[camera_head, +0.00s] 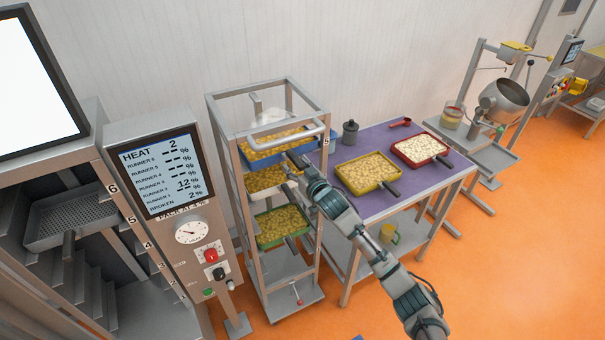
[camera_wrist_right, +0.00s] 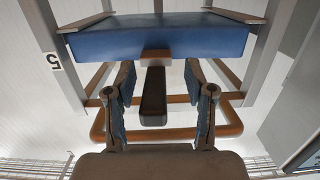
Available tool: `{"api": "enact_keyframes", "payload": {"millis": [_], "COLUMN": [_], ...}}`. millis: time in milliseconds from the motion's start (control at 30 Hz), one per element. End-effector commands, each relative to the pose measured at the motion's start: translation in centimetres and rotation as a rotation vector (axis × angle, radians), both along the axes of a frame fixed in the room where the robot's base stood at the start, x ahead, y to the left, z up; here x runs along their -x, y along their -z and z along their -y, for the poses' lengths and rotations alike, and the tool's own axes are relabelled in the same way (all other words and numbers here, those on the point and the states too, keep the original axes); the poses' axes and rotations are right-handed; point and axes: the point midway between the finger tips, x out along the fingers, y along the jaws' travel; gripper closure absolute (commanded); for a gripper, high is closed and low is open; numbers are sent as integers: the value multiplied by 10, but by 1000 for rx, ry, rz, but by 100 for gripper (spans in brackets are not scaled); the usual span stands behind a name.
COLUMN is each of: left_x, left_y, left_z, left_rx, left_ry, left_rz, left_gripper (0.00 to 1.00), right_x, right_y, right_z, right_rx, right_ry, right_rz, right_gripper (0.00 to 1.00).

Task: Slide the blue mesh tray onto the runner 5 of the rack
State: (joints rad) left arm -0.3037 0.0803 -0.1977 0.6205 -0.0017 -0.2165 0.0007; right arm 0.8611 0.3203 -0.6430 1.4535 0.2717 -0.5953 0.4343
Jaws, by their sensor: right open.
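The blue mesh tray (camera_head: 262,158) sits in the upper part of the open metal rack (camera_head: 243,219), filled with yellowish pieces. Its blue front wall (camera_wrist_right: 160,40) and dark handle (camera_wrist_right: 153,97) show in the right wrist view, with grey runners at both sides. A label 5 (camera_wrist_right: 53,62) is on the post beside it. My right gripper (camera_head: 291,162) is at the tray's front. In the wrist view its open fingers (camera_wrist_right: 159,92) stand on both sides of the handle, with gaps. Whether the tray is fully in is unclear. My left gripper is out of view.
A white tray (camera_head: 262,181) and a green tray (camera_head: 281,226) sit lower in the rack. A purple table (camera_head: 385,206) right of it holds yellow (camera_head: 369,171) and red (camera_head: 421,149) trays. A heating cabinet with a screen (camera_head: 159,172) stands left. Orange floor is free at right.

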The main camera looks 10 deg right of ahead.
Motion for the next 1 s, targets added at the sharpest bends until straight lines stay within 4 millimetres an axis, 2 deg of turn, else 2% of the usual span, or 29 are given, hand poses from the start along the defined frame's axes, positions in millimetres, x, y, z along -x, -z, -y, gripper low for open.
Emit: {"api": "enact_keyframes", "payload": {"millis": [167,400,500,667,1000], "left_x": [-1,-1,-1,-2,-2], "left_y": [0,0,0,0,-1], "left_z": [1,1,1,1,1], "left_rx": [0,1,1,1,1], "left_ry": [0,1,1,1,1], "left_rz": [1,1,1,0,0], "left_gripper": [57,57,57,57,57], "right_x": [27,75,89,100,101], "right_y": [-2,-8,-9,-10,-11], "right_z": [11,28,34,37,38], "right_rx": [0,2,0,1,1], "right_ry": [-1,-1,-1,-1,-1], "right_rz": [1,0,-1,-3,-3], "right_gripper": [46,46,46,46,46]}}
